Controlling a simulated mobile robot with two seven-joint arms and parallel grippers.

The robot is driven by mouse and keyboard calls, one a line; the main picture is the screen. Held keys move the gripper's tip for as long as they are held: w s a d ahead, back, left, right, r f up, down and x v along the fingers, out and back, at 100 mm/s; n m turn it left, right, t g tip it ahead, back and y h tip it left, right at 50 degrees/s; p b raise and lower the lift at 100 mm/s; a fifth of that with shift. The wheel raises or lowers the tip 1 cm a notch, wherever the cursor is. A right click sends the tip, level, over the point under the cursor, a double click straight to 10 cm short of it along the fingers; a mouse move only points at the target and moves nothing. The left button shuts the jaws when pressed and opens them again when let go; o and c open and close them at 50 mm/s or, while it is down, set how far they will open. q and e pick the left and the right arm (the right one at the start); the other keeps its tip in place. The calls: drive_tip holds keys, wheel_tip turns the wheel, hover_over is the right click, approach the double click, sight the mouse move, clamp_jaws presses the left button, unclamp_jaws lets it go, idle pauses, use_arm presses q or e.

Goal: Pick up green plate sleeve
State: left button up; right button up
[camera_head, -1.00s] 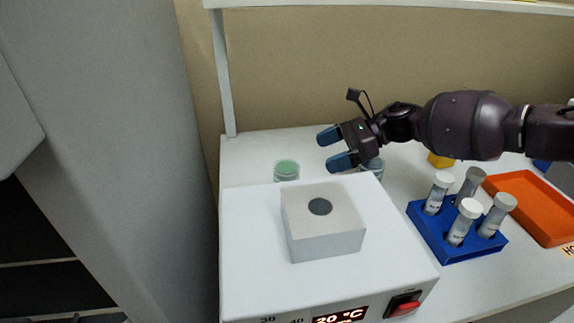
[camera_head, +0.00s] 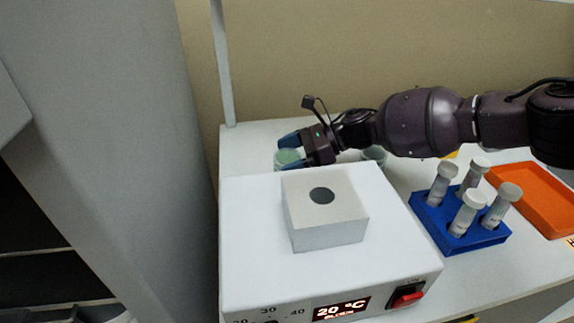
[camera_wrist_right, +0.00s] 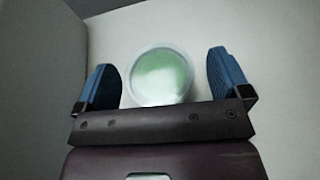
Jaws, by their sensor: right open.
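The green plate sleeve (camera_head: 287,158) is a short clear cylinder with a green top, on the white bench behind the white heater box. In the right wrist view the green plate sleeve (camera_wrist_right: 160,75) lies between the two blue fingers, with a gap on each side. My right gripper (camera_head: 290,152) is open around it in the head view, and its fingers hide part of the sleeve. The right gripper also shows in the wrist view (camera_wrist_right: 163,80). My left gripper is not in view.
A white heater box (camera_head: 250,240) with a grey block (camera_head: 325,235) stands in front of the sleeve. Another clear round container (camera_head: 374,155) is just right of the gripper. A blue rack (camera_head: 460,240) of capped tubes and an orange tray (camera_head: 535,200) lie to the right.

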drive_tip(key=shift+a+f, duration=0.1)
drive_tip(key=shift+a, duration=0.15)
drive_tip(key=c, duration=1)
drive_tip(key=shift+c, duration=0.2)
